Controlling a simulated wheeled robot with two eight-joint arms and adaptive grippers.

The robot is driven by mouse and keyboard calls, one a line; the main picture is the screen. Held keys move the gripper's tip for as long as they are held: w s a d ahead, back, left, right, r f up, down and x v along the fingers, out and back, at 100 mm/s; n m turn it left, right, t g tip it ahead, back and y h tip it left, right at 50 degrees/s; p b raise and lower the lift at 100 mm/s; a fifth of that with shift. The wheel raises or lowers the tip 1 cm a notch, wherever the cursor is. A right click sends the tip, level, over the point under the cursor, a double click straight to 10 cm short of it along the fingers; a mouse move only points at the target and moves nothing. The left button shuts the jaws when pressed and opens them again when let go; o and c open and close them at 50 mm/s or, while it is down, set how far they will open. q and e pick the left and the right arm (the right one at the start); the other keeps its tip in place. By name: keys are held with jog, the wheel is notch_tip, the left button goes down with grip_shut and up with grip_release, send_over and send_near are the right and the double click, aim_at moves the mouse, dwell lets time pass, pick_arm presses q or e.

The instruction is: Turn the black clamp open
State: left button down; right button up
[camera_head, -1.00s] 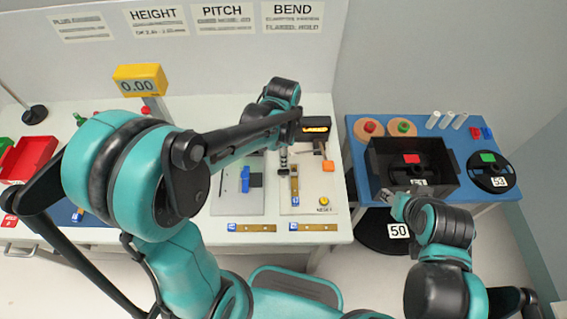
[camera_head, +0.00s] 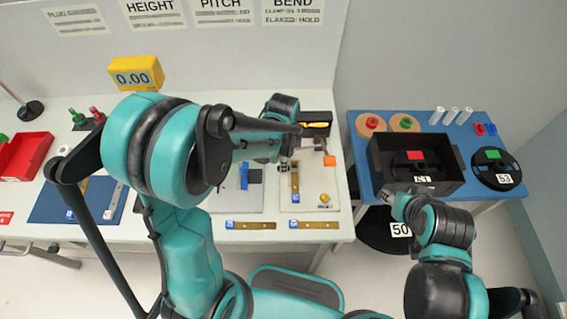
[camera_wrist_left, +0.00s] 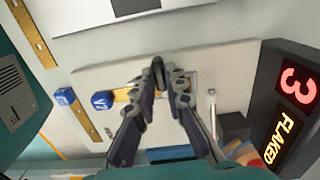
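The black clamp (camera_wrist_left: 158,70) shows in the left wrist view as a small upright dark piece over the pale station plate. My left gripper (camera_wrist_left: 160,78) has its fingertips close on both sides of it, and they appear to touch it. In the head view my left gripper (camera_head: 286,166) is low over the right-hand plate (camera_head: 308,200), and the clamp is mostly hidden there by the gripper and arm. My right gripper (camera_head: 392,199) is in front of the black bin, small and partly hidden by its own arm.
A display (camera_wrist_left: 287,110) reading 3 and FLAKED stands right beside my left gripper. A black bin (camera_head: 445,189) stands on the blue table (camera_head: 357,150). A yellow 0.00 display (camera_head: 135,74) stands left.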

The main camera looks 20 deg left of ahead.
dwell(0.4)
pick_arm(q)
jog(key=n, duration=0.3)
jog(key=shift+n, duration=0.4)
jog(key=n, duration=0.4)
jog(key=shift+n+b, duration=0.3)
jog(key=n, duration=0.4)
jog(key=shift+n, duration=2)
jog(key=c, duration=1.6)
grip_release()
jog(key=shift+o, duration=0.2)
